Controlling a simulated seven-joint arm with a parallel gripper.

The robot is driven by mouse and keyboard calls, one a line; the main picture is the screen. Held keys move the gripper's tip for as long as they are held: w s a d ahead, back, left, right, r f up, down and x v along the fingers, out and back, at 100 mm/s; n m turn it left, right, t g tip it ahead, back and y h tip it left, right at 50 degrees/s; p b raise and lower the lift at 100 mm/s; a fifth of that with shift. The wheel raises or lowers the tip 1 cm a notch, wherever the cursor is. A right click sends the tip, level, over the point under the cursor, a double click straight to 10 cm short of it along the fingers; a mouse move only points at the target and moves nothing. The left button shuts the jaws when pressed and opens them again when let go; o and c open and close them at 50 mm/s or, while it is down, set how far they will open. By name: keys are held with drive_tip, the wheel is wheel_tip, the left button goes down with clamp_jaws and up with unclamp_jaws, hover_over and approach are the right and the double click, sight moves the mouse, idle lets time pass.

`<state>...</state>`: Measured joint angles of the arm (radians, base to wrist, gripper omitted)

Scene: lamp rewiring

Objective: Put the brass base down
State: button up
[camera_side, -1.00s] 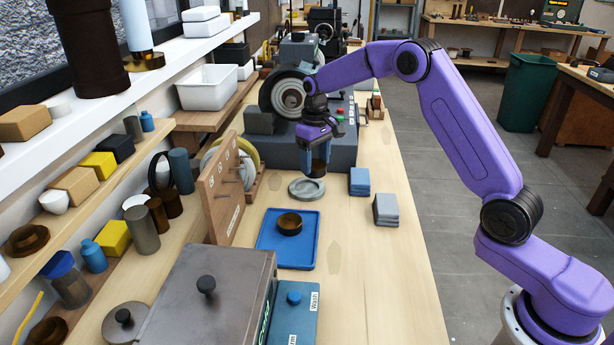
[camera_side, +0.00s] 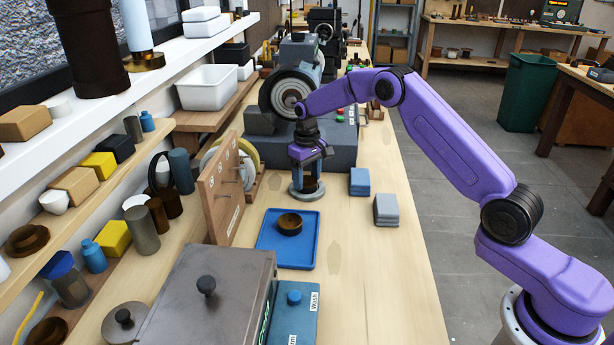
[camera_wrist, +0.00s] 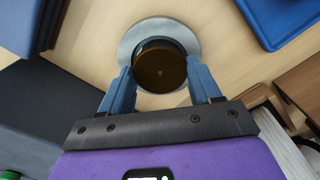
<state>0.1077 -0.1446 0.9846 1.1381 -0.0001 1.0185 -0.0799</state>
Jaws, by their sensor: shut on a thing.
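The brass base, a dark brown round piece (camera_wrist: 159,68), sits between the two blue fingers of my gripper (camera_wrist: 163,88) in the wrist view. In the side view my gripper (camera_side: 307,184) points down over the round grey ring (camera_side: 295,192), with the brass base (camera_side: 311,184) partly hidden between its fingers. The grey ring also shows around the base in the wrist view (camera_wrist: 127,44). The base is within the ring's outline; I cannot tell whether it touches the ring.
A blue tray (camera_side: 303,258) holding a dark round piece (camera_side: 290,222) lies nearer the camera. Blue blocks (camera_side: 360,181) and grey blocks (camera_side: 386,209) stand to the right. A wooden pegboard (camera_side: 219,196) stands to the left, and a grey machine (camera_side: 340,140) behind.

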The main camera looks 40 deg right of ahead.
sight(307, 181)
drive_tip(key=shift+f, duration=0.15)
drive_tip(key=o, duration=1.1)
drive_tip(key=shift+c, duration=0.2)
wheel_tip(307, 181, up, 12)
drive_tip(key=shift+r, duration=0.2)
drive_tip(key=s+a+r+n, duration=0.25)
drive_tip(key=s+a, duration=0.35)
drive_tip(key=s, duration=0.4)
drive_tip(key=s+a+r+n, duration=0.25)
drive_tip(key=s+a, duration=0.35)
drive_tip(key=s, duration=0.5)
drive_tip(key=s+d+f+n, duration=0.2)
drive_tip(key=s+d+n, duration=0.1)
drive_tip(key=s, duration=1)
drive_tip(key=s+d+f+n, duration=0.2)
drive_tip(key=s+d+n, duration=0.1)
drive_tip(key=s, duration=1)
drive_tip(key=shift+d+f, duration=0.15)
drive_tip(key=shift+d, duration=0.4)
